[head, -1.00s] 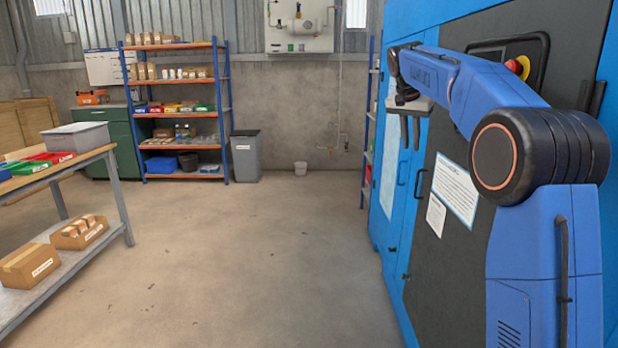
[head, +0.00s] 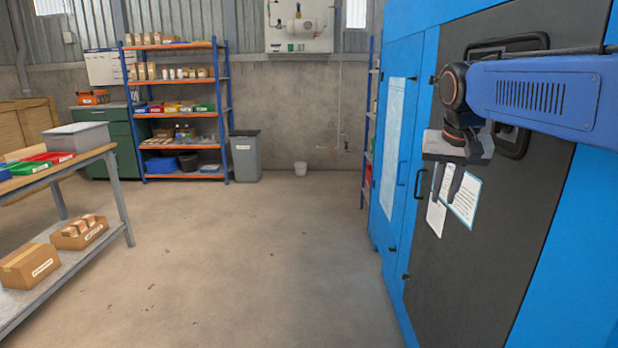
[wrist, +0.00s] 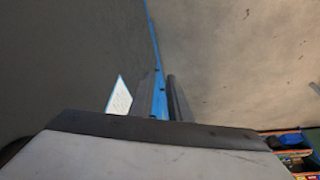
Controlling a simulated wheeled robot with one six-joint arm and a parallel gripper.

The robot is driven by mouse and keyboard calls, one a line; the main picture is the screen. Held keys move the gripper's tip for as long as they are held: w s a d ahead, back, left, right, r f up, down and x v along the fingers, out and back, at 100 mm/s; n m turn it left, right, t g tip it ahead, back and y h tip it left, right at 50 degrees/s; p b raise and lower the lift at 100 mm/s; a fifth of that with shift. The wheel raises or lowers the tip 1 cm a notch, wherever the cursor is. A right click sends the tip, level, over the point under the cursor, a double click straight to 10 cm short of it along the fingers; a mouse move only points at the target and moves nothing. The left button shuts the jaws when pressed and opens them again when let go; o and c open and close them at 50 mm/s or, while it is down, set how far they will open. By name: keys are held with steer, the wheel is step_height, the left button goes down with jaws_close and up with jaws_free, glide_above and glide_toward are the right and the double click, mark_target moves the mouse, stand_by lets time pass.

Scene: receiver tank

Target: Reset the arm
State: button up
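My arm reaches in from the right of the head view, with its blue link roughly level in front of the blue and dark grey cabinet. My gripper (head: 442,197) hangs from its end with both fingers pointing down, in front of the cabinet door and its paper notices. The fingers are apart with nothing between them, so it is open and empty. In the wrist view the two fingers (wrist: 164,88) also show a gap, with floor and the blue cabinet edge behind. The arm hides part of the cabinet's panel.
The cabinet (head: 465,265) fills the right side, close behind my arm. A workbench (head: 115,190) with bins and cartons stands at left. The middle floor is clear.

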steer(key=s+a+f+n, duration=0.1)
steer(key=s+f, duration=0.9)
steer(key=s, duration=0.3)
steer(key=s+a+f+n+y, duration=0.1)
steer(key=s+f+n, duration=0.1)
steer(key=s+f, duration=0.9)
steer(key=shift+s+n+t, duration=0.3)
steer(key=shift+s+t, duration=0.1)
steer(key=shift+s, duration=0.65)
steer(key=shift+o, duration=1.1)
